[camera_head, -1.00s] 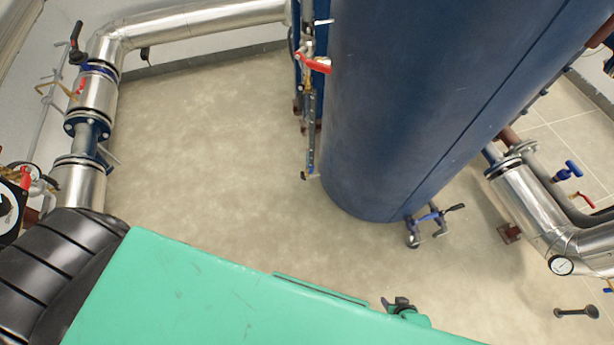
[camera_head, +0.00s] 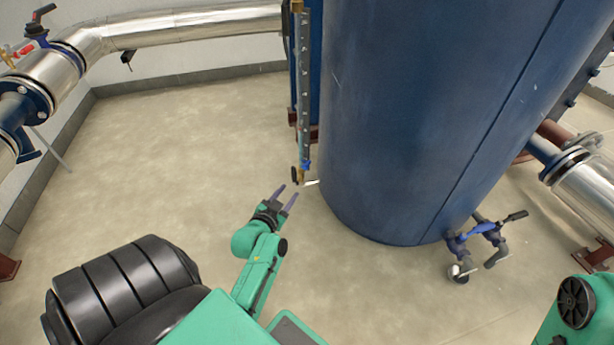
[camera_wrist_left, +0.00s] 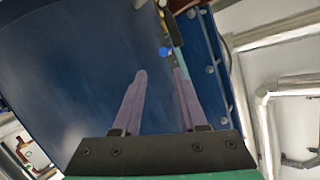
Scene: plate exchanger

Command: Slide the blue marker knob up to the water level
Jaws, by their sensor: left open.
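The blue marker knob (camera_head: 307,165) sits low on the vertical level gauge (camera_head: 305,80), beside the big blue tank (camera_head: 420,110). In the left wrist view the knob (camera_wrist_left: 165,51) shows as a small blue spot just beyond the fingertips, close to the gauge strip (camera_wrist_left: 178,60). My left gripper (camera_head: 286,195) is open and empty, below and a little left of the knob, apart from it in the head view. Its two purple fingers also show in the left wrist view (camera_wrist_left: 160,74). The water level in the gauge cannot be made out. My right gripper is not in view.
The tank wall stands right of the gauge. Silver pipes run along the left wall (camera_head: 180,28) and at the right (camera_head: 590,185). The floor left of the gauge is clear.

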